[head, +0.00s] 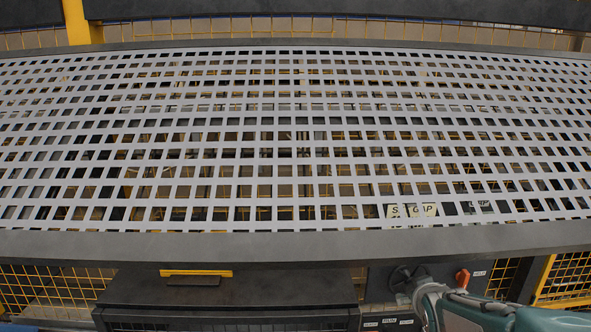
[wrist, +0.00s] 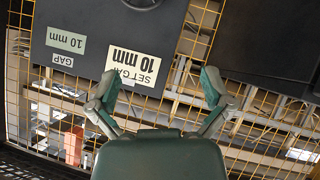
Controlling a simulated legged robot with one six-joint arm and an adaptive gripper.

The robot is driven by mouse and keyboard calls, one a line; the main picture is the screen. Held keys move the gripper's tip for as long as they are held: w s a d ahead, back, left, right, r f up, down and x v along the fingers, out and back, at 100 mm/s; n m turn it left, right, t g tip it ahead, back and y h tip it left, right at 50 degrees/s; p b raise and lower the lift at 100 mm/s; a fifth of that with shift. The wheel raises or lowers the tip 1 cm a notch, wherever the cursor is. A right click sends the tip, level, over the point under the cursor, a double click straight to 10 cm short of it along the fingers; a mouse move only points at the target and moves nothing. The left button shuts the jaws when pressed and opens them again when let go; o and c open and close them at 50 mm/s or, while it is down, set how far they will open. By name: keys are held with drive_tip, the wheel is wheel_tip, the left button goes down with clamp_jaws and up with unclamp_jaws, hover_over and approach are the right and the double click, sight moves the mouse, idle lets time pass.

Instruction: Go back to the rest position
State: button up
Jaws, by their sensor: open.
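My gripper (wrist: 160,85) shows in the wrist view with its two green-grey fingers spread apart. It is open and nothing is between the fingers. Beyond it is a dark panel (wrist: 110,22) with labels reading "SET GAP 10 mm" (wrist: 140,66) and "GAP 10 mm". In the head view, part of my teal arm shows at the lower right, below the front rail; I cannot make out the fingers there.
A large light perforated grid (head: 285,133) fills the head view, with no turf roll on it. A grey rail (head: 290,245) runs along its front. Below are a dark box (head: 230,290) with a yellow handle (head: 196,272), an orange knob (head: 462,278) and yellow mesh fencing (head: 50,287).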

drive_tip(key=s+a+r+g, duration=0.1)
drive_tip(key=s+a, duration=0.2)
drive_tip(key=s, duration=0.5)
drive_tip(key=s+a+r+m+g+y, duration=0.1)
drive_tip(key=s+a, duration=0.3)
drive_tip(key=s, duration=0.4)
drive_tip(key=s+a+r+m+g+y, duration=0.1)
drive_tip(key=s+a+g, duration=0.2)
drive_tip(key=s, duration=0.5)
drive_tip(key=shift+a, duration=0.25)
